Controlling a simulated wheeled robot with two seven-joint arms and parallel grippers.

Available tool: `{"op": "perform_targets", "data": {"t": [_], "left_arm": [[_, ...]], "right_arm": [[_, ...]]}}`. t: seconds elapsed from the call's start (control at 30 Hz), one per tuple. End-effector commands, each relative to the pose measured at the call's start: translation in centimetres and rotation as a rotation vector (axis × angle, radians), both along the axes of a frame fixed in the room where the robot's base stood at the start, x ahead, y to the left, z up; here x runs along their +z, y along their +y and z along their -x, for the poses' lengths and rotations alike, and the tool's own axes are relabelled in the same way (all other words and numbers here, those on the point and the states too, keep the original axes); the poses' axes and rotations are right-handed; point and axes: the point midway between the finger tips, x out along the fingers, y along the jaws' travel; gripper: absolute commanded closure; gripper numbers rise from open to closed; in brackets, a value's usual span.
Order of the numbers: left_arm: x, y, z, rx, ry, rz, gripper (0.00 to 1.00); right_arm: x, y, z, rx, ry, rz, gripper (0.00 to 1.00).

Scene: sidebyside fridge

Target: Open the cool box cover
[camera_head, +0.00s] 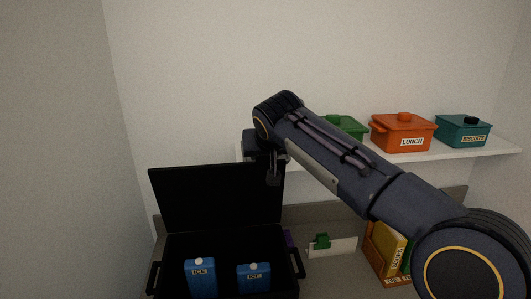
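The black cool box (221,236) stands at the lower middle of the head view. Its cover (213,197) is raised, standing up at the back with a slight tilt, and the inside is exposed. Two blue ice packs, a left one (200,280) and a right one (253,280), stand inside. My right arm reaches in from the right. Its gripper (274,178) points down at the cover's upper right corner, overlapping it in the picture. I cannot tell whether it touches the cover or whether its fingers are open. My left gripper is not in view.
A white shelf (357,157) behind holds green (345,125), orange (404,133) and teal (463,131) lidded boxes. A green-and-white item (332,246) and an orange crate (387,270) with a yellow box stand right of the cool box. A grey wall bounds the left.

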Motion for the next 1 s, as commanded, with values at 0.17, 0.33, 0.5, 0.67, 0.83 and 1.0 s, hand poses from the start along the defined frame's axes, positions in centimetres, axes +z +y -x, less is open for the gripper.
{"op": "perform_targets", "data": {"t": [0.17,0.33,0.5,0.67,0.83,1.0], "left_arm": [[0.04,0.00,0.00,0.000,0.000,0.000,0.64],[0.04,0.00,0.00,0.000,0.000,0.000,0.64],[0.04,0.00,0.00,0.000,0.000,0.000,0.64],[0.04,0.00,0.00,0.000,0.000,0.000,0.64],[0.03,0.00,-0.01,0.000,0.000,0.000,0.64],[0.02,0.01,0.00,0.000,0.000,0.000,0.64]], "right_arm": [[0.35,-0.13,-0.04,0.001,-0.008,0.001,1.00],[0.35,-0.13,-0.04,0.001,-0.008,0.001,1.00],[0.34,-0.13,-0.05,0.001,-0.008,0.001,1.00],[0.36,-0.13,-0.05,0.001,-0.008,0.001,1.00],[0.28,-0.09,-0.03,0.001,-0.006,0.002,0.41],[0.15,-0.06,-0.02,0.001,-0.004,0.002,0.38]]}}
